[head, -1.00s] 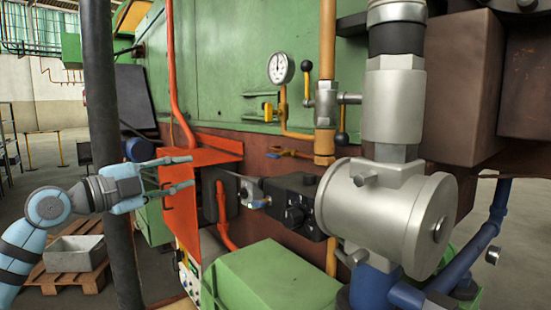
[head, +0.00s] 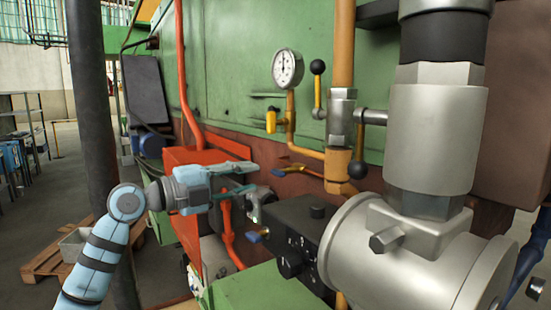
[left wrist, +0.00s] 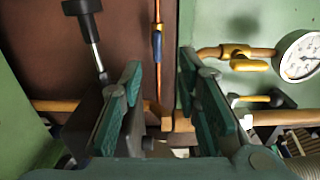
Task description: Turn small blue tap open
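A small tap with a blue handle (head: 278,169) and brass body sits on the brown panel below the pressure gauge. It shows in the left wrist view (left wrist: 157,45) between and beyond the fingertips, apart from them. Another small blue handle (head: 255,237) is lower, beside the black valve block; I cannot tell which tap the task means. My left gripper (head: 254,177) is open and empty, pointing right, just left of the upper tap. Its two green fingers show in the left wrist view (left wrist: 161,72). My right gripper is not in view.
The pressure gauge (head: 287,68), a yellow tap (head: 271,121) and black-knobbed levers (head: 318,68) are close by. An orange cabinet (head: 188,220) is under my gripper. The black valve block (head: 300,235) and large grey valve (head: 410,250) crowd the right.

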